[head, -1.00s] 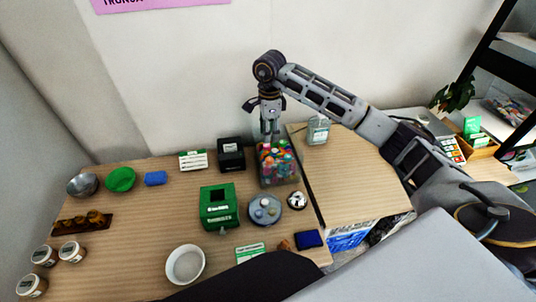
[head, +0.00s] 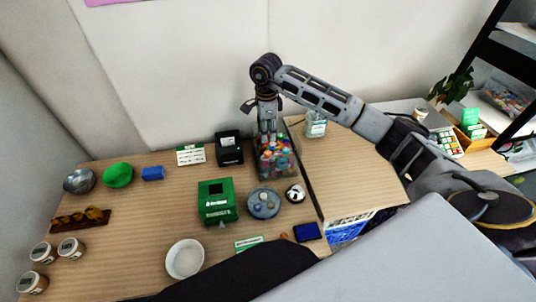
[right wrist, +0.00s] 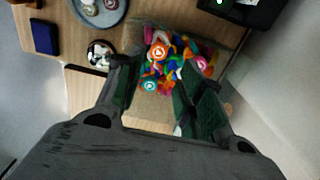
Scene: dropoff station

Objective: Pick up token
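Several multicoloured tokens (right wrist: 160,52) lie piled in a clear bin (head: 290,172) at the back right of the table. They also show in the head view (head: 275,152). An orange token and a teal token lie on top in the right wrist view. My right gripper (right wrist: 155,88) points down over the bin, its fingers spread apart at the near side of the pile. In the head view the right gripper (head: 267,130) is at the bin's back edge; whether its tips touch any token cannot be told. My left gripper is not in view.
A blue-grey round tray (head: 263,214) with small discs, a silver bell (head: 295,193) and a green box (head: 217,216) stand in front of the bin. A black device (head: 229,148) stands left of it. A wall is close behind.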

